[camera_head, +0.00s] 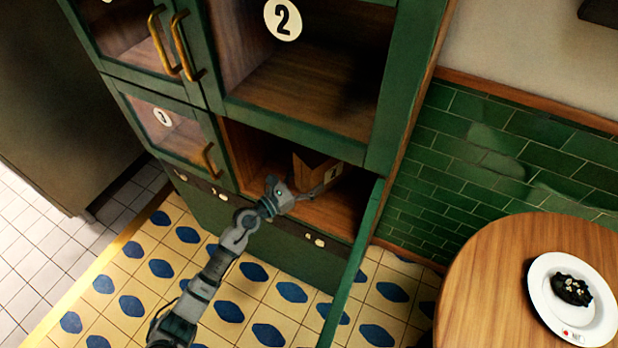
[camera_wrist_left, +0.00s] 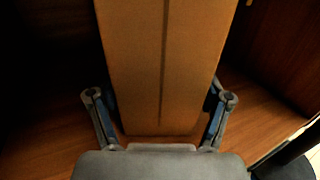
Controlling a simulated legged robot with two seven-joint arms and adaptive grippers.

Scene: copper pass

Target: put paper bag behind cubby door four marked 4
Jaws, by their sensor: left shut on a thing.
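The brown paper bag (camera_head: 312,163) is inside the open lower right cubby (camera_head: 335,214), with a small label on its side. My left gripper (camera_head: 300,188) reaches into this cubby and is shut on the bag. In the left wrist view the bag (camera_wrist_left: 160,60) stands between the two fingers, close to the wooden cubby floor (camera_wrist_left: 262,112). I cannot tell whether it rests on the floor. The cubby's green door (camera_head: 358,262) is swung wide open and seen nearly edge-on, so its number is hidden. My right gripper is not in view.
Closed glass door 3 (camera_head: 175,130) is left of the open cubby; the door marked 2 (camera_head: 283,20) is above. A round wooden table (camera_head: 480,270) at right holds a white plate (camera_head: 545,285) with a dark pastry (camera_head: 572,289). Tiled floor lies in front.

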